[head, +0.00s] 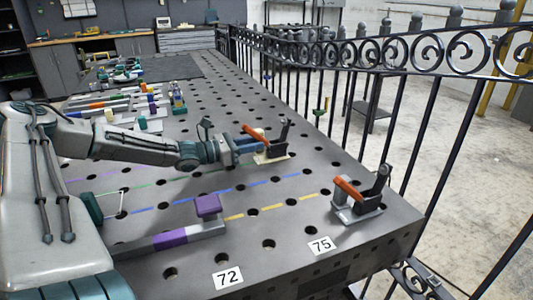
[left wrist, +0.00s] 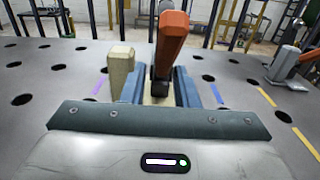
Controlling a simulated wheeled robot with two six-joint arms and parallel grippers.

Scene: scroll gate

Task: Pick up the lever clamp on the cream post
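The lever clamp with the cream post (head: 271,157) stands on the perforated table, with an orange handle and a dark upright part. In the left wrist view its orange handle (left wrist: 170,45) rises in the middle, with the cream post (left wrist: 122,66) to the left. My left gripper (head: 240,147) reaches it from the left, low over the table. Its two blue fingers (left wrist: 157,90) are apart, one on each side of the clamp's lower part; firm contact does not show. My right gripper is not in view.
A second orange-handled clamp on a grey base (head: 357,208) stands near the table's right corner. A purple-topped grey bar (head: 175,237) lies in front. Several bars and clamps lie farther back. A black scrollwork fence (head: 400,58) runs along the right edge.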

